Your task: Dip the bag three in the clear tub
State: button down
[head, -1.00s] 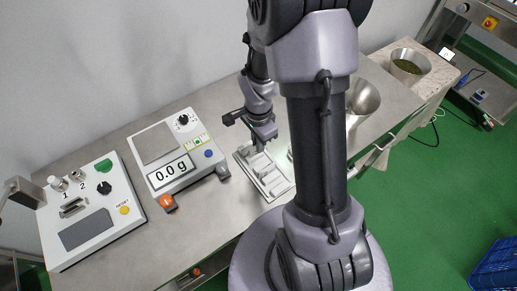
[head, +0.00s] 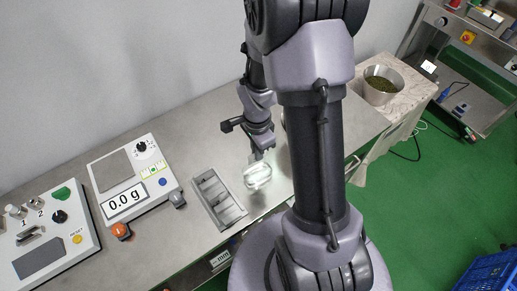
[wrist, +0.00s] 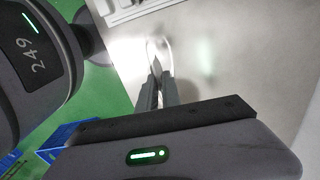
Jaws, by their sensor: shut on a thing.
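The clear tub (head: 257,181) is a glassy, shiny container on the steel table, just right of a slotted tray. In the head view my gripper (head: 262,152) points down directly above the tub. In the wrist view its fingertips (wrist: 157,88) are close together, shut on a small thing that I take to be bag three. The bag is mostly hidden, and I cannot tell whether it is inside the tub. A pale curved outline shows beyond the fingertips in the wrist view; I cannot tell if it is the tub's rim.
The grey compartment tray (head: 240,214) lies left of the tub. A scale reading 0.0 g (head: 126,200) and a control panel (head: 85,236) stand further left. A metal bowl of green leaves (head: 381,97) stands on a stone top to the right. My arm hides part of the table.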

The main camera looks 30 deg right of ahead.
jog(key=b, duration=0.8)
send_over(258, 176)
jog(key=shift+f, duration=4.95)
jog(key=shift+r, duration=0.2)
jog(key=shift+r+p, duration=2)
jog(key=shift+r, duration=0.65)
notch_tip(258, 176, up, 5)
jog(key=p, duration=0.3)
jog(key=shift+p, duration=0.4)
